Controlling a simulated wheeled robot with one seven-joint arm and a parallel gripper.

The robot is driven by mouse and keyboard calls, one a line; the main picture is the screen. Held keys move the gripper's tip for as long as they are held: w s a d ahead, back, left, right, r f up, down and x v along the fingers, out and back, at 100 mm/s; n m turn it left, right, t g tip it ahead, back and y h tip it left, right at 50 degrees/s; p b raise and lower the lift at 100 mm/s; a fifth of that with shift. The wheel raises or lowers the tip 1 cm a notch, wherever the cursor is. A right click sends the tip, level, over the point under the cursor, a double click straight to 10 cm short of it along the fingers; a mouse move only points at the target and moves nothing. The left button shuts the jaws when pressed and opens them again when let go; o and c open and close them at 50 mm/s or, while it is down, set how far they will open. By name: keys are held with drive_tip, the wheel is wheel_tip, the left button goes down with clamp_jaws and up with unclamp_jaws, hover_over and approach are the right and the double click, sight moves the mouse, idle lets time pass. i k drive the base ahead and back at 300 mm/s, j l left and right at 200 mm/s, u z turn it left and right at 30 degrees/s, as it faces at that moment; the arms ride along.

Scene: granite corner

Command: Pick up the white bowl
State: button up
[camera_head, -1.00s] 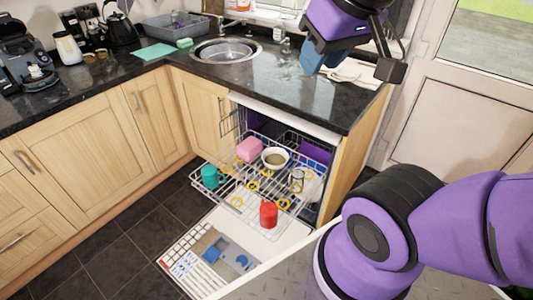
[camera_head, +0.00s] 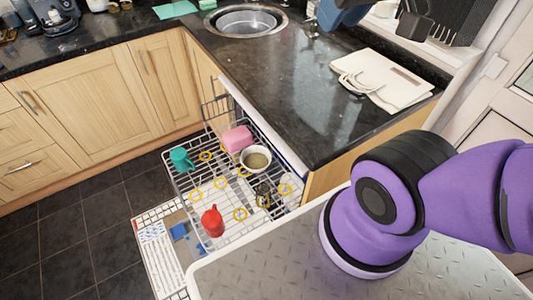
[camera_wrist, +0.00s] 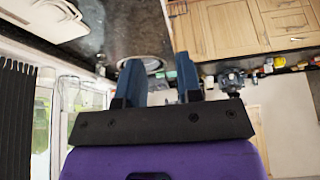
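The white bowl (camera_head: 255,160), with a brownish inside, sits upright in the pulled-out dishwasher rack (camera_head: 178,205). It stands beside a pink block-like item (camera_head: 236,139). My gripper shows in the wrist view (camera_wrist: 160,82) with its two blue fingers apart and nothing between them. In the head view only part of its blue fingers shows at the top edge, above the counter, well away from the bowl. The bowl is not visible in the wrist view.
The rack also holds a teal cup (camera_head: 181,159), a red item (camera_head: 213,221) and a glass (camera_head: 262,194). The dark counter (camera_head: 290,85) overhangs the rack's right side and carries a pale bag (camera_head: 385,78). A sink (camera_head: 246,20) lies at the back. The floor at left is clear.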

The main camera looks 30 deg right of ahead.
sight(255, 159)
drive_tip(key=l+u, duration=0.2)
drive_tip(key=l, duration=0.15)
drive_tip(key=k+l+u, duration=0.2)
drive_tip(key=l, duration=0.15)
drive_tip(key=l+u, duration=0.2)
drive_tip(key=l, duration=0.2)
drive_tip(key=k+l+u, duration=0.1)
drive_tip(key=l+u, duration=0.2)
drive_tip(key=k+l+u, duration=0.1)
drive_tip(key=l+u, duration=0.25)
drive_tip(key=j, duration=0.1)
